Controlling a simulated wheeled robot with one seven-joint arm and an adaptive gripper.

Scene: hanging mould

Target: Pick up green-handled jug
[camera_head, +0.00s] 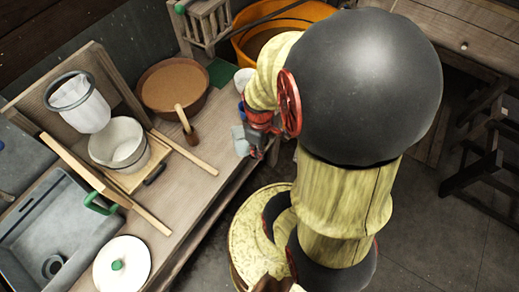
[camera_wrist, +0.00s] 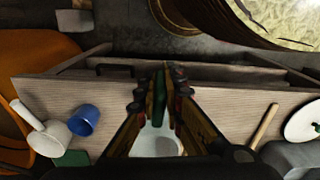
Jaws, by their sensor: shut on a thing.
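My gripper (camera_wrist: 165,85) shows in the wrist view with its two fingers closed around an upright green handle (camera_wrist: 179,98). The white body of the green-handled jug (camera_wrist: 157,140) shows between and behind the fingers, partly hidden by them. In the head view my gripper (camera_head: 256,133) is over the front edge of the wooden table. A pale piece (camera_head: 240,143) shows beside it, probably part of the jug; the rest is hidden. I cannot tell how far the jug is above the table.
A blue mug (camera_wrist: 84,120) and a white handled vessel (camera_wrist: 48,138) stand left of the jug in the wrist view. An orange tub (camera_head: 312,14) stands behind.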

